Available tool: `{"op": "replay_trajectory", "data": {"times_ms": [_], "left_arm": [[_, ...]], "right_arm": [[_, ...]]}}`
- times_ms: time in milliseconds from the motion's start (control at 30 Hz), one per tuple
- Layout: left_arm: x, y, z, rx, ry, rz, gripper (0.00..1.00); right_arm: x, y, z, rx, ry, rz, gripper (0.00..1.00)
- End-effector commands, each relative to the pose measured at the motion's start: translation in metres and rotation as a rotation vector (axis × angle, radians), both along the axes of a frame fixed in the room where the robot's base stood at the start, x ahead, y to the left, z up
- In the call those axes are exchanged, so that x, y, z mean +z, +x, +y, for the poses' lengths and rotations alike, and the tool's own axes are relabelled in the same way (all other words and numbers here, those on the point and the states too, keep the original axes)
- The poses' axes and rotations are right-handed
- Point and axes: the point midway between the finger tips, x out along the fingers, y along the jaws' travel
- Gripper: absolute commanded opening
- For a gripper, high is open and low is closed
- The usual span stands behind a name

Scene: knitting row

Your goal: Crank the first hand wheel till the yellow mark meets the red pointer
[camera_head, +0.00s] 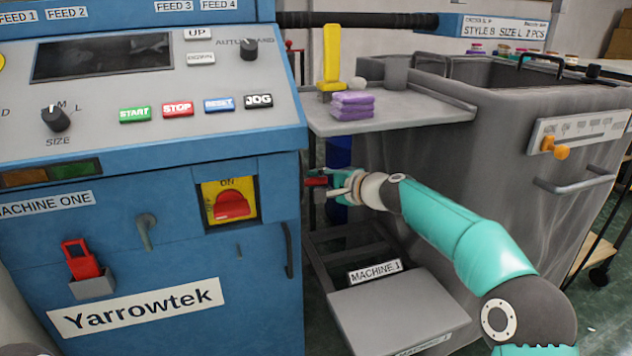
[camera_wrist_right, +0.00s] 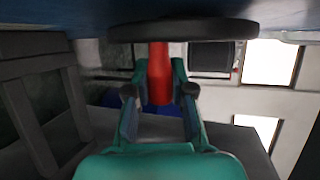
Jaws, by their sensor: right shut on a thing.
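The hand wheel (camera_wrist_right: 185,31) shows edge-on in the right wrist view as a dark disc close to the blue machine side. Its red crank handle (camera_wrist_right: 158,65) sticks out between the fingers of my right gripper (camera_wrist_right: 160,93), which is shut on it. In the head view the right gripper (camera_head: 337,188) is at the right side of the blue machine, with a bit of red handle (camera_head: 316,182) showing at its tip. The wheel face is hidden there. I cannot see the yellow mark or the red pointer. My left gripper is not in view.
The blue machine (camera_head: 150,270) fills the left, with a control panel and red switch. A grey shelf (camera_head: 420,110) with purple folded cloth (camera_head: 353,105) is above my right gripper. A grey step (camera_head: 398,310) lies below, and a large grey bin (camera_head: 490,140) stands at right.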

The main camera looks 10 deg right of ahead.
Motion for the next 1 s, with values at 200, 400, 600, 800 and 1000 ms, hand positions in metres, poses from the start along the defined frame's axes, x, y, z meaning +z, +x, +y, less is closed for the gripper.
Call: {"op": "replay_trajectory", "data": {"times_ms": [200, 400, 600, 800, 1000], "left_arm": [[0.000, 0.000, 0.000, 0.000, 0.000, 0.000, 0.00], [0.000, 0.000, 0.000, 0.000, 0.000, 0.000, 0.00], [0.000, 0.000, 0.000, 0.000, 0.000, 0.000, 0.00], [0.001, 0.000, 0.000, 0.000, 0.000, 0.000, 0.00], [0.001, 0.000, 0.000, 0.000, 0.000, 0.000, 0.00]], "right_arm": [[-0.002, -0.001, 0.001, 0.004, -0.002, 0.004, 0.34], [-0.001, 0.000, 0.001, 0.003, -0.001, 0.003, 0.49], [0.000, -0.001, 0.001, 0.003, 0.000, 0.000, 0.49], [0.004, -0.010, -0.007, 0.001, 0.000, 0.000, 0.49], [0.013, -0.036, -0.024, 0.002, 0.001, 0.001, 0.49]]}}
